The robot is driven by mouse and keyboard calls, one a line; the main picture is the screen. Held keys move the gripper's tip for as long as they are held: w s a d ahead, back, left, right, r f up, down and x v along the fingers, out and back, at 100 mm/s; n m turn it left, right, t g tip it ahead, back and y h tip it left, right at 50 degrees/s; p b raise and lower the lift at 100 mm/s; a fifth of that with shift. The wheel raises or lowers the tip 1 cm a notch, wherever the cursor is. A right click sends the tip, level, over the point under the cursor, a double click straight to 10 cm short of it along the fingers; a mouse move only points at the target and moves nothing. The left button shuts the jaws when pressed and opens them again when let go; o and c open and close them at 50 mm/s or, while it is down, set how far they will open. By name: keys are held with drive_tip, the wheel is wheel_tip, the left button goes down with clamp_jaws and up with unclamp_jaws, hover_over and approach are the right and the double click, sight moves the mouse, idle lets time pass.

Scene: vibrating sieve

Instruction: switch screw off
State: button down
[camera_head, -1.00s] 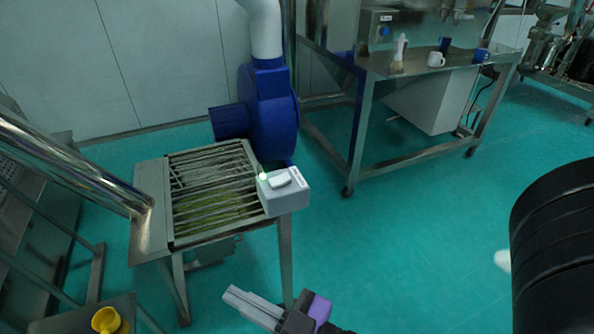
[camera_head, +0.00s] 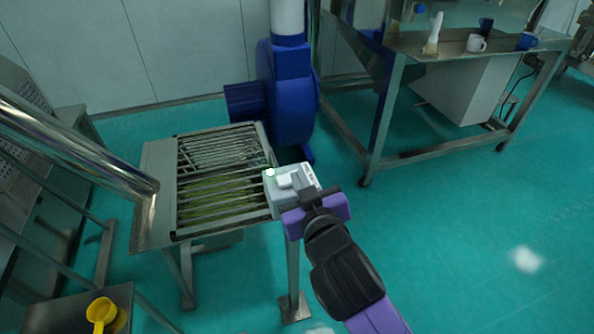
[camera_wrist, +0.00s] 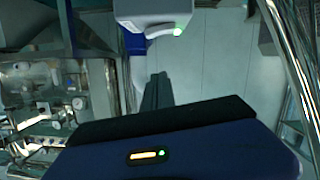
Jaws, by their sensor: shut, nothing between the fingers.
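A light grey switch box (camera_head: 272,202) with a lit green light and a raised pale switch part (camera_head: 285,182) on top sits at the right corner of the metal sieve table (camera_head: 158,196). In the wrist view the box (camera_wrist: 150,12) is at the top edge, its green light lit. My gripper (camera_head: 300,183) is shut and empty, its fingers over the right part of the box, hiding some of it. The closed fingers (camera_wrist: 157,90) point up towards the box in the wrist view. I cannot tell whether they touch it. No separate screw can be made out.
A blue blower (camera_head: 292,95) stands behind the sieve. A shiny metal tube (camera_head: 75,145) slopes down on the left. A yellow scoop (camera_head: 103,312) lies at the lower left. The floor at right is open.

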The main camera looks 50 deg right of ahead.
drive_tip(key=p, duration=0.2)
hover_over(289, 179)
drive_tip(key=s, duration=0.1)
drive_tip(key=shift+a+f, duration=0.25)
drive_tip(key=shift+f, duration=0.6)
drive_tip(key=f, duration=0.2)
drive_tip(key=shift+d+f, duration=0.2)
drive_tip(key=shift+f, duration=0.1)
drive_tip(key=shift+s+d+f, duration=0.1)
drive_tip(key=shift+d+f, duration=0.05)
drive_tip(key=shift+f, duration=0.65)
